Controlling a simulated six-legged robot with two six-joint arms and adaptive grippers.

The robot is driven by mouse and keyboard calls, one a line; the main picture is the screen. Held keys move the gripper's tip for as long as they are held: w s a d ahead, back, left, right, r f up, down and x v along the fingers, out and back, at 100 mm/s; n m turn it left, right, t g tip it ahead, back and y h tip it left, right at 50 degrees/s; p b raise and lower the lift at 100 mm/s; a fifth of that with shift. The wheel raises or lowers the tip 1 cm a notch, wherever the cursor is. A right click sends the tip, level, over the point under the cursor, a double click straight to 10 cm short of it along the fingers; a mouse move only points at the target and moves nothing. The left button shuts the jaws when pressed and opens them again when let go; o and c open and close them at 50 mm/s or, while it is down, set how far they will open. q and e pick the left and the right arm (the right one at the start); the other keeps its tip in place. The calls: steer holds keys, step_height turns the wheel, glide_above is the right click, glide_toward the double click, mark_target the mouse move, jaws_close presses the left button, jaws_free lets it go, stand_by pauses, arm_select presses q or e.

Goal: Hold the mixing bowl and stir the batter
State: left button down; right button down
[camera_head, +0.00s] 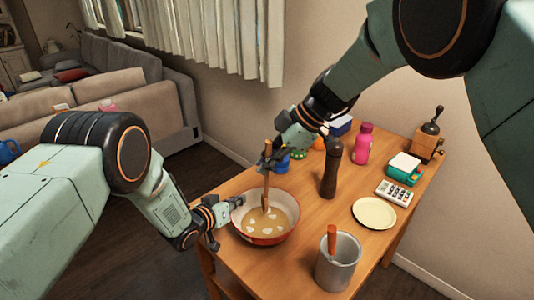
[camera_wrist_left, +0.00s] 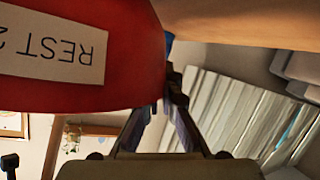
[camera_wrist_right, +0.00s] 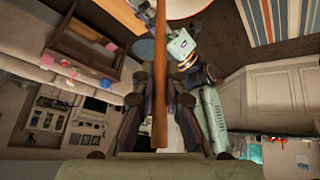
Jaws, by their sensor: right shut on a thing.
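The mixing bowl (camera_head: 254,238), red outside and pale inside, stands on the wooden table. It holds cream batter (camera_head: 283,220) with several pale lumps. A wooden spoon (camera_head: 266,190) stands nearly upright, its lower end in the batter. My right gripper (camera_head: 270,155) is shut on the spoon's upper handle, above the bowl; the handle (camera_wrist_right: 160,90) runs between its fingers in the right wrist view. My left gripper (camera_head: 234,208) is at the bowl's left rim. In the left wrist view its fingers (camera_wrist_left: 163,100) are close to the red bowl wall (camera_wrist_left: 135,60), which bears a "REST 2" label; their grip is unclear.
Right of the bowl stand a dark pepper mill (camera_head: 330,172), a cream plate (camera_head: 374,213), a calculator (camera_head: 393,193) and a grey pot (camera_head: 338,265) with an orange-handled tool. A pink bottle (camera_head: 363,144) and a grinder (camera_head: 427,137) are further back. A blue cup (camera_head: 281,165) sits behind the bowl.

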mark_target(268, 182)
steer(key=shift+f, duration=3.4)
steer(key=shift+w+d, duration=0.1)
steer(key=shift+w, duration=0.1)
